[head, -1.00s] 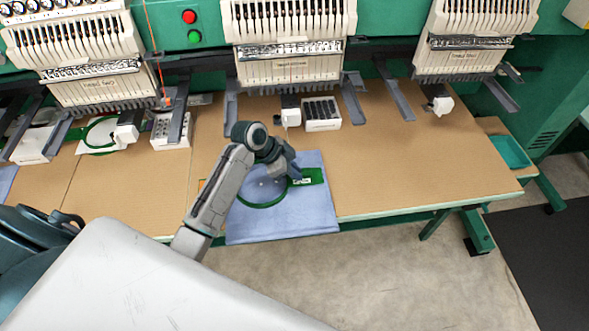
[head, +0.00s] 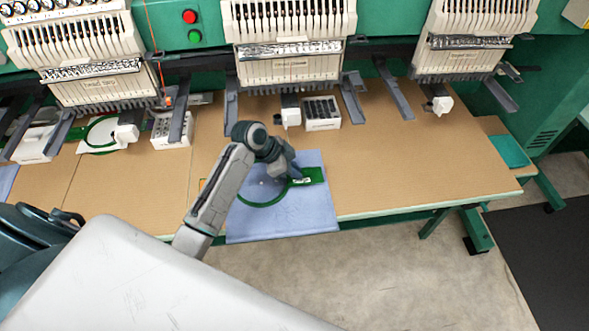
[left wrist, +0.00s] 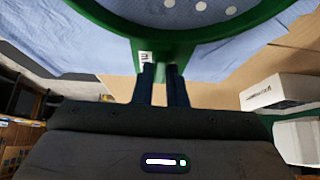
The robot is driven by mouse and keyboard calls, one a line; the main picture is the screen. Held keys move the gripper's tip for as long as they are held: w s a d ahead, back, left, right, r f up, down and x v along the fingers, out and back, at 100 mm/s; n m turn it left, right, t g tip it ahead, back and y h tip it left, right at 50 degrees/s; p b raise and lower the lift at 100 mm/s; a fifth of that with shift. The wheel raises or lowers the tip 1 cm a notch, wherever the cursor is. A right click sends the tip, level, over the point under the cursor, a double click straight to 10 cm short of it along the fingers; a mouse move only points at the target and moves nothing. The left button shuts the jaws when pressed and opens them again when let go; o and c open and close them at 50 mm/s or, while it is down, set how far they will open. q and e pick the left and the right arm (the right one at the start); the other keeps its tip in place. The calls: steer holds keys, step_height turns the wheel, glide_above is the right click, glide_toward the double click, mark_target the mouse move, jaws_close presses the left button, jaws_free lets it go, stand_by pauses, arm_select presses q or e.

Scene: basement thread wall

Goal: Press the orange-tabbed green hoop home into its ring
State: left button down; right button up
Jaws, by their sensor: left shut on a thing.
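A green hoop (head: 262,204) lies over a blue cloth (head: 285,225) at the table's front edge. Its green bracket (head: 314,176) with a small white label is at its right side. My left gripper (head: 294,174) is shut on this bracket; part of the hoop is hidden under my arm. In the left wrist view the two dark fingers (left wrist: 164,82) close on the green bracket (left wrist: 168,49), with the hoop's curved band (left wrist: 190,34) beyond. I see no orange tab on the hoop, and cannot tell how it sits with its ring. My right gripper is not in view.
Embroidery heads (head: 290,45) line the back. A white slotted box (head: 321,113) stands behind the cloth, and another green hoop (head: 100,134) is at the left. The brown tabletop (head: 420,160) is clear at the right. A teal tray (head: 511,151) is at the far right.

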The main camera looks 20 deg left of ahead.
arm_select(q)
steer(key=shift+p, duration=0.3)
steer(key=shift+f, duration=0.35)
stand_by(0.8)
steer(key=c, duration=1.4)
jaws_free()
steer(key=shift+s+a+r+b, duration=0.1)
steer(key=shift+a+r+b, duration=0.1)
steer(key=shift+r+b, duration=0.15)
steer(key=shift+b+v, duration=1.15)
steer(key=shift+v, duration=3.85)
